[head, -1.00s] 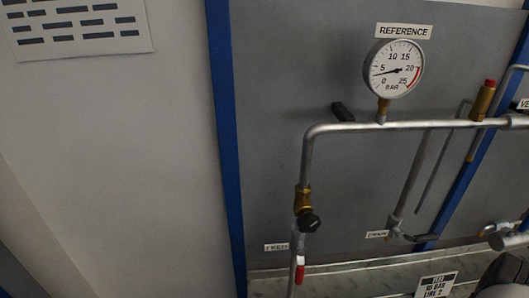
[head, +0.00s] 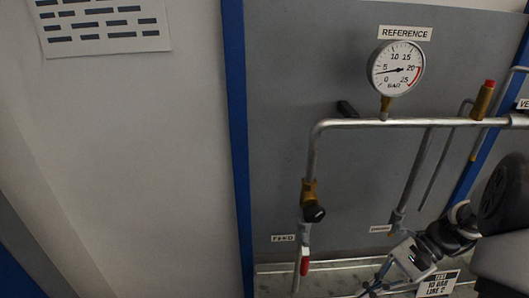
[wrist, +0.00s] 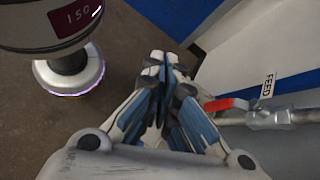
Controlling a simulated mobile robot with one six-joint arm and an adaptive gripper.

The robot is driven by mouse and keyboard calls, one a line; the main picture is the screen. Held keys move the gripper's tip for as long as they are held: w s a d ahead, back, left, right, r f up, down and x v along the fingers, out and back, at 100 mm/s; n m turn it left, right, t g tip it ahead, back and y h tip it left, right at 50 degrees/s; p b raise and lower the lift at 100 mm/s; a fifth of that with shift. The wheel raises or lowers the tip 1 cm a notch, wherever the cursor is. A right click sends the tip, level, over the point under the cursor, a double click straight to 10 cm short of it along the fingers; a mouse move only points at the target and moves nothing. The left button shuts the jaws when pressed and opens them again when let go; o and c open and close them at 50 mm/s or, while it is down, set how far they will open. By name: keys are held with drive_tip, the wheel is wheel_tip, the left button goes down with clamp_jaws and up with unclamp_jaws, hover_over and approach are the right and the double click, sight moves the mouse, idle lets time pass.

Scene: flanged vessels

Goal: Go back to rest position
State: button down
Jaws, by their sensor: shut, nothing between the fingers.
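My gripper (wrist: 163,68) shows in the wrist view with its blue-padded fingers together and nothing between them. It points toward a brown floor-like surface. In the head view my wrist and forearm reach in from the right edge, and the gripper (head: 374,288) is at the bottom, partly cut off by the frame. A red-handled valve (wrist: 226,103) on the feed pipe (wrist: 275,117) is just right of the fingers in the wrist view, apparently apart from them. The same red handle (head: 305,261) hangs on the vertical pipe in the head view, left of my gripper.
A pressure gauge (head: 396,68) labelled REFERENCE reads near 4 bar on the horizontal pipe (head: 400,123). A test sign (head: 438,283) stands beside my wrist. A dark cylinder marked 150 (wrist: 65,20) and a white round disc (wrist: 68,75) are left of the fingers.

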drive_tip(key=s+a+r+n+t+h, duration=0.7)
drive_tip(key=s+a+r+n+h, duration=0.2)
drive_tip(key=s+r+n, duration=0.3)
drive_tip(key=shift+s+a+r+h, duration=0.25)
drive_tip(key=shift+a+r+h, duration=0.2)
drive_tip(key=shift+r, duration=1.1)
